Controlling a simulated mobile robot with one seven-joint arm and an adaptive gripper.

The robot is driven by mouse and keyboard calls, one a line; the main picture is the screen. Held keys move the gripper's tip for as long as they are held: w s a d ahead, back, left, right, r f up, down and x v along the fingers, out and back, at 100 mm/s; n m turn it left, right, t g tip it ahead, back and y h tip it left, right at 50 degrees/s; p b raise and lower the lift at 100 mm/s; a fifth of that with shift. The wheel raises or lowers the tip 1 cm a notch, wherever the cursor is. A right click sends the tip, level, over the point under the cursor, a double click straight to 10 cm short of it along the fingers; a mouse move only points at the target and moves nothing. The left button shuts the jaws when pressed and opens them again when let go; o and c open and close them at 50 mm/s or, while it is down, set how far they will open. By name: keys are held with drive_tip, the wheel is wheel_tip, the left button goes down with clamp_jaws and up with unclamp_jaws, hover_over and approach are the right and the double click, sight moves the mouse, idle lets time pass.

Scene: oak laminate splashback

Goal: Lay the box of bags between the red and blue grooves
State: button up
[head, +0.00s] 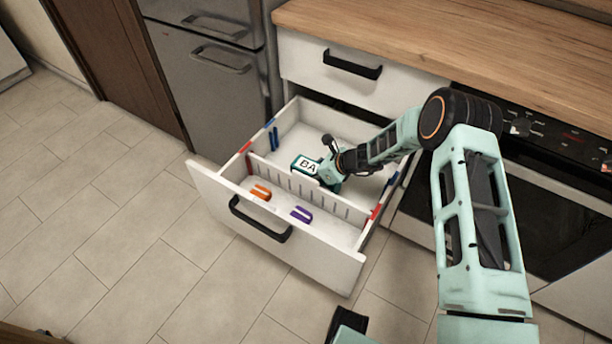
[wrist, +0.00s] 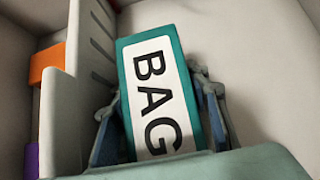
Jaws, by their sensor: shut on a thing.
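The box of bags (head: 306,164) is a teal box with a white label reading BAG. My gripper (head: 329,173) is shut on it, with one finger on each side in the wrist view (wrist: 158,100). The box is within the open drawer (head: 273,253), behind the slotted divider (head: 308,192). I cannot tell whether it touches the drawer floor. The red grooves (head: 376,212) are on the side walls at the divider's ends. The blue grooves (head: 268,122) are farther back on the side walls. The box appears between the red and blue lines.
The wooden counter (head: 440,45) overhangs behind, with an oven (head: 560,190) to the right.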

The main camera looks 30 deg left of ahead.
drive_tip(key=shift+f, duration=0.3)
drive_tip(key=shift+f, duration=0.1)
drive_tip(key=shift+f, duration=0.15)
drive_tip(key=o, duration=1.3)
drive_tip(key=shift+c, duration=0.2)
drive_tip(key=shift+d+r, duration=0.15)
drive_tip(key=shift+r, duration=0.3)
drive_tip(key=p+v, duration=0.2)
drive_tip(key=v, duration=0.9)
drive_tip(key=shift+d+r, duration=0.1)
drive_tip(key=shift+d, duration=0.05)
